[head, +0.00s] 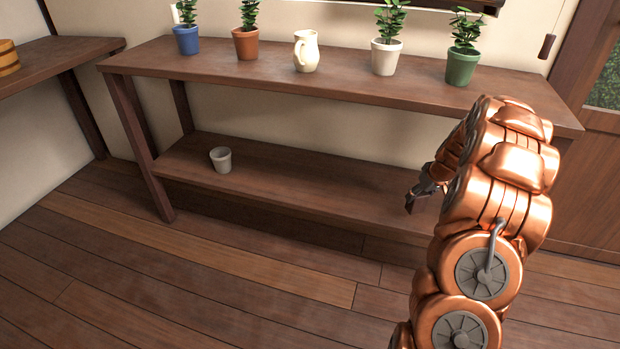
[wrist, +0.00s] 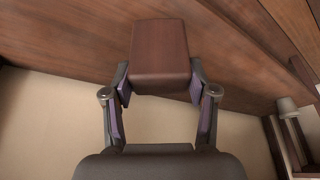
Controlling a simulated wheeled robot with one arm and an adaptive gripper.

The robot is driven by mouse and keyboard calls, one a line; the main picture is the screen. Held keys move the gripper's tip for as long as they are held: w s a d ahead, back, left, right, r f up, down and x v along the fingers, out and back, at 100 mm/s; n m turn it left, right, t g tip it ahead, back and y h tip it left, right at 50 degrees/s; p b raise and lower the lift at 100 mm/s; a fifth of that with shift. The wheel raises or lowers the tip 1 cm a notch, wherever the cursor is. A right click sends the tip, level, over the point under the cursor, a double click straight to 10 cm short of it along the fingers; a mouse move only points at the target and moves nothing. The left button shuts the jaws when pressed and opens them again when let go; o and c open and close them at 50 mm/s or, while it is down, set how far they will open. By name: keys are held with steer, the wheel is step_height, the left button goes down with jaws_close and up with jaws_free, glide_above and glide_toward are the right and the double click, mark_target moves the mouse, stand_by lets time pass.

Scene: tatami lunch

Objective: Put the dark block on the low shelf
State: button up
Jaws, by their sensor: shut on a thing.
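A dark reddish-brown block (wrist: 160,52) is held between the two fingers of my gripper (wrist: 160,86) in the wrist view. In the head view my gripper (head: 418,192) points left and down, with a small dark end of the block (head: 409,204) showing at its tips. The low shelf (head: 300,182) is the lower board of the long wooden table. The gripper and block appear in front of or over its right part. I cannot tell the gap between block and shelf. My arm hides the shelf's right end.
The shelf between cup and gripper is clear. The upper board (head: 330,72) overhangs the shelf and carries several potted plants and a cream jug (head: 306,51). A table leg (head: 139,150) stands at the left.

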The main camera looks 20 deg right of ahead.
steer(key=s+d+f+m+h+p, duration=0.1)
steer(key=s+d+f+m+p, duration=0.1)
steer(key=s+d, duration=1.05)
steer(key=b, duration=0.5)
glide_above(419, 215)
steer(key=f, duration=0.1)
steer(key=shift+f+b, duration=0.6)
steer(key=shift+f, duration=1.1)
steer(key=shift+f, duration=0.2)
steer(key=o, duration=1.2)
